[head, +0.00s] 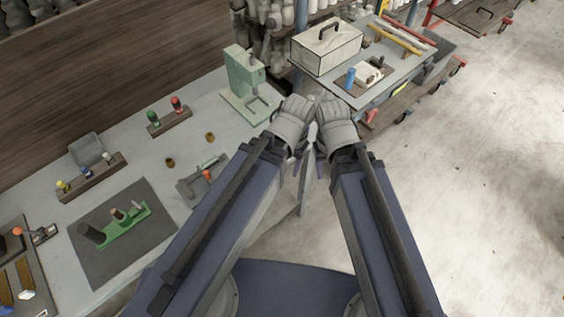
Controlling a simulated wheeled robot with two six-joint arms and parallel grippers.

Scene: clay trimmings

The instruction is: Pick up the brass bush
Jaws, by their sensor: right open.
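Two small brass-brown rings lie on the grey bench left of my arms. One ring (169,162) is nearer the bench middle, and the other ring (210,137) is a little farther back. Either could be the brass bush; I cannot tell which. My left gripper (303,103) and right gripper (325,101) are close together at the far end of my arms, right of both rings and well apart from them. The right one is open. The left one's fingers are mostly hidden behind its wrist. I see nothing held in either.
A green press (238,75) stands on the bench by my left gripper. A dark mat (90,255) with a green fixture, small racks (90,180) and a grey tool (190,188) share the bench. A cart (395,80) with a wooden box (325,48) stands beyond my grippers. Floor at right is clear.

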